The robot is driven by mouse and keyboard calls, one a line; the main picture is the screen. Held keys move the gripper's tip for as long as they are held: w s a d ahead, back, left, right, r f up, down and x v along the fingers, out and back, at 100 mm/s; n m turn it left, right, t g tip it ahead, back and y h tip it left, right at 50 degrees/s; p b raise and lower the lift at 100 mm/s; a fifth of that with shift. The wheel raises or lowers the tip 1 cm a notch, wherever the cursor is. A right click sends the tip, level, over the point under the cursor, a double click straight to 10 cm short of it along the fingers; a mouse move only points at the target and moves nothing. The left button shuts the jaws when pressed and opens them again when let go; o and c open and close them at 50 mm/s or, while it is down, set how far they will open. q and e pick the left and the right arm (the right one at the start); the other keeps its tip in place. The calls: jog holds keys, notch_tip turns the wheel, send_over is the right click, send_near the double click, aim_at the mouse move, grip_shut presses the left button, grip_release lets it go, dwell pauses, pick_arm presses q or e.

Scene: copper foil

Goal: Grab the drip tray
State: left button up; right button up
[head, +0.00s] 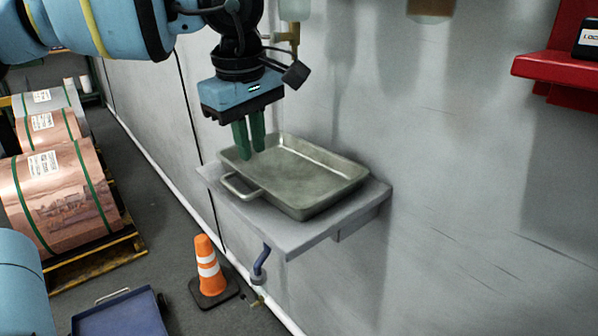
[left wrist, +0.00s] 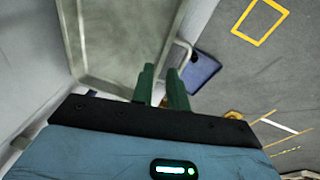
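The drip tray (head: 300,172) is a shallow grey metal pan with a raised rim. It sits on a grey wall shelf (head: 285,236), with a loop handle (head: 240,187) on its near left side. My left gripper (head: 251,156) points down over the tray's left end, its green fingers a small gap apart with nothing between them. In the left wrist view the fingers (left wrist: 161,72) show beside the tray's edge, with the tray (left wrist: 118,45) and its handle (left wrist: 187,53) beyond them. Whether the fingers touch the tray cannot be told. My right gripper is out of view.
The wall stands close behind the shelf. A blue valve handle (head: 261,261) hangs under it. An orange cone (head: 208,267) and a blue flat cart (head: 118,314) stand on the floor. Copper foil rolls (head: 60,190) lie on a pallet at left. A red wall shelf (head: 556,66) juts out at right.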

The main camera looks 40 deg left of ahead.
aim_at(253, 178)
pick_arm(q)
notch_tip(253, 178, down, 2)
jog(key=shift+a+f+b, duration=0.15)
jog(key=shift+f+b, duration=0.1)
jog(key=shift+b, duration=0.1)
jog(key=shift+f, duration=0.3)
jog(key=f, duration=0.1)
jog(key=f+b, duration=0.1)
jog(key=f, duration=0.1)
jog(key=a+f, duration=0.1)
jog(key=shift+w+f+b, duration=0.3)
jog(key=shift+w+f, duration=0.05)
jog(key=shift+w, duration=0.05)
grip_shut()
jog(key=shift+r, duration=0.1)
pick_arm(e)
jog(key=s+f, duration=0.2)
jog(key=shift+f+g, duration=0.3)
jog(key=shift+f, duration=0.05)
